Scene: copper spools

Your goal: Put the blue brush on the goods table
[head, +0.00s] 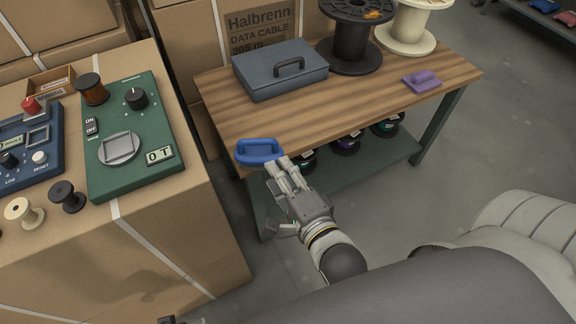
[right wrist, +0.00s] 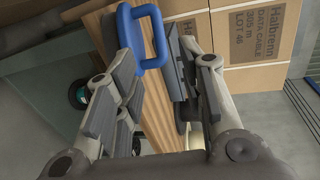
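The blue brush (head: 258,151), with a looped handle, is at the front left corner of the wooden-topped table (head: 345,107). I cannot tell whether it rests on the top or is just above it. My right gripper (head: 280,168) reaches up to the brush's near side. In the right wrist view the gripper (right wrist: 157,70) has its fingers well apart, with bare wood showing between them. The brush (right wrist: 128,30) lies at the fingertips there, partly behind the left-hand finger. No firm grip on it shows. My left gripper is not in view.
A grey-blue case (head: 280,72), a black spool (head: 355,35), a cream spool (head: 408,28) and a purple brush-like block (head: 422,82) stand on the table. Small spools (head: 345,143) sit on its lower shelf. Cardboard boxes with a green panel (head: 130,135) stand at left.

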